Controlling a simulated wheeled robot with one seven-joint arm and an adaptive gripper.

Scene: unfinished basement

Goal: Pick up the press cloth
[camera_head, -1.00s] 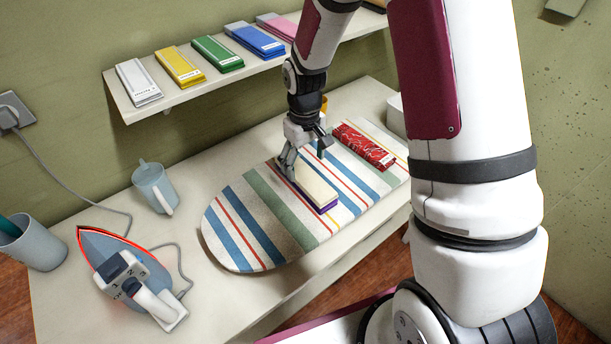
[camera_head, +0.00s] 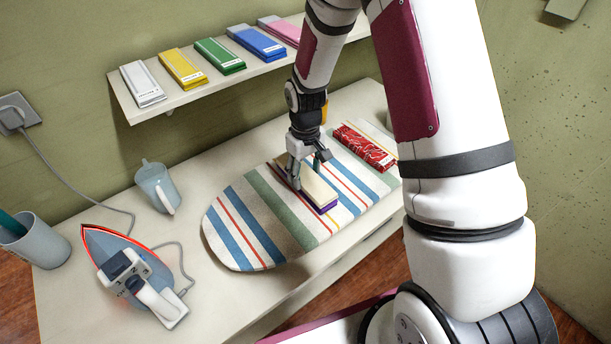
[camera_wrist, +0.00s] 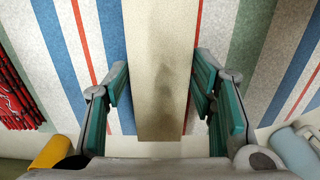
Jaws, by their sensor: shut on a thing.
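The press cloth, a folded cream cloth with a purple lower layer (camera_head: 320,194), lies on the striped ironing board (camera_head: 240,234). In the wrist view it is a long beige strip (camera_wrist: 160,50) running up the middle. My gripper (camera_head: 306,176) is down at the cloth, with one finger on each long side, shut on it. In the wrist view my gripper's teal-padded fingers (camera_wrist: 160,98) flank the strip. The cloth still appears to rest on the board; I cannot see a gap under it.
A red patterned folded cloth (camera_head: 364,148) lies behind on the board. An iron with a glowing red edge (camera_head: 106,246), a grey-blue jug (camera_head: 158,190) and a cup (camera_head: 38,246) stand left. A wall shelf (camera_head: 128,107) holds several folded coloured cloths behind.

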